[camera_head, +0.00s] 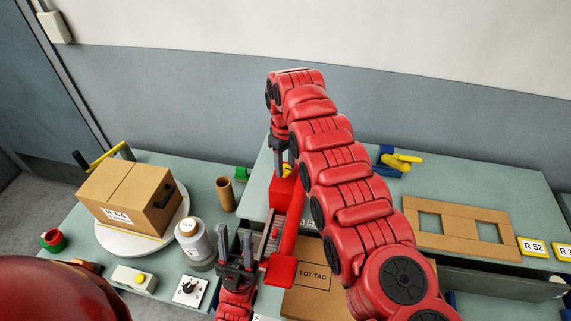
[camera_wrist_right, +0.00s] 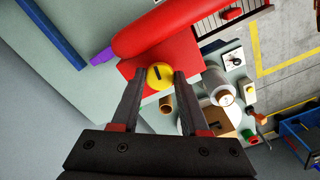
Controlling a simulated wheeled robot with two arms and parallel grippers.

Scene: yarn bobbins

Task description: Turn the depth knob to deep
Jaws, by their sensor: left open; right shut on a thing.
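A round yellow knob with a black pointer line sits on a red block (camera_head: 283,190) of a red device; the knob (camera_wrist_right: 160,76) is clearest in the right wrist view, its line running nearly up and down. My right gripper (camera_head: 281,160) reaches down from above and is shut on the knob, one finger on each side; its fingertips also show in the right wrist view (camera_wrist_right: 160,78). In the head view the fingers and arm hide most of the knob. I cannot read any depth marks. My left gripper (camera_head: 235,240) is open and empty, fingers upward, left of the red device.
A cardboard box (camera_head: 130,196) rests on a white turntable (camera_head: 112,240) at left. A bobbin (camera_head: 194,243), a cardboard tube (camera_head: 225,193) and a black dial on a white plate (camera_head: 187,290) stand nearby. A cardboard frame (camera_head: 457,226) lies right. My right arm covers the middle.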

